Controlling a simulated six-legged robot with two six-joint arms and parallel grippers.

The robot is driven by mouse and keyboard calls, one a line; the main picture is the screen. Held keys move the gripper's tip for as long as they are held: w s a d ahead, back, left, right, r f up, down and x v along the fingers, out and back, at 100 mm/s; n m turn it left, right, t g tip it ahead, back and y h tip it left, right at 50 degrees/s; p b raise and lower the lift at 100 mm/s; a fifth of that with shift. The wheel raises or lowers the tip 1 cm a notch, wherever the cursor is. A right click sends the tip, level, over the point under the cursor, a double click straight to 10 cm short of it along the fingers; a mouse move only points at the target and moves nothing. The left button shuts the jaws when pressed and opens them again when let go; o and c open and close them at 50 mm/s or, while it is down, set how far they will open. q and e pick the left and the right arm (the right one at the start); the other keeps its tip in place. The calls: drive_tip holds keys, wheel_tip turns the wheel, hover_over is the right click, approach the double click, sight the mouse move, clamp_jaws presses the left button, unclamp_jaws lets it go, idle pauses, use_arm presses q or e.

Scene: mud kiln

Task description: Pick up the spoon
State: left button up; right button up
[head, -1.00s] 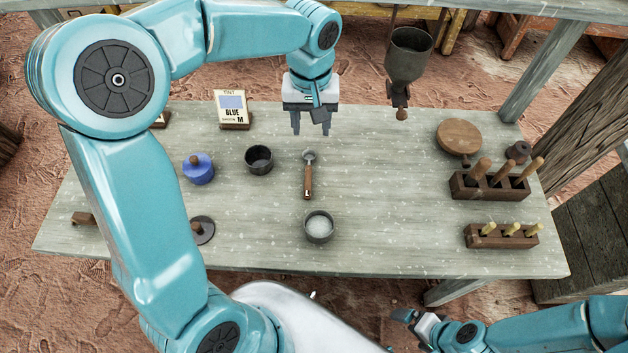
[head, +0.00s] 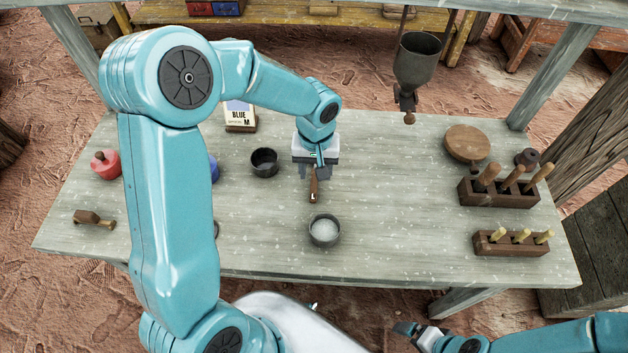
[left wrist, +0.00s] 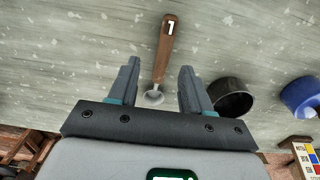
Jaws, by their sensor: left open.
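The spoon lies on the table with its brown wooden handle (head: 313,190) toward me, marked with a white 1. In the head view its metal bowl is hidden under my left gripper (head: 314,174). In the left wrist view the spoon (left wrist: 165,48) lies between the two fingers of my left gripper (left wrist: 159,66), with its bowl nearer the palm. The left gripper is open, pointing down over the spoon, and holds nothing. My right gripper (head: 408,330) is low at the bottom edge, away from the spoon; its jaws are unclear.
A dark empty cup (head: 264,162) stands left of the spoon, and a cup of white material (head: 324,231) stands nearer me. A funnel (head: 416,62) hangs at the back. Wooden racks (head: 498,193) hold tools at the right. The table (head: 400,205) right of the spoon is clear.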

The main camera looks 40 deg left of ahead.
sight(314, 181)
use_arm(q)
drive_tip(key=f, duration=0.4)
drive_tip(key=shift+w+a+f, duration=0.1)
drive_tip(key=shift+a, duration=0.1)
drive_tip(key=shift+s, duration=0.2)
drive_tip(key=shift+w, duration=0.15)
clamp_jaws()
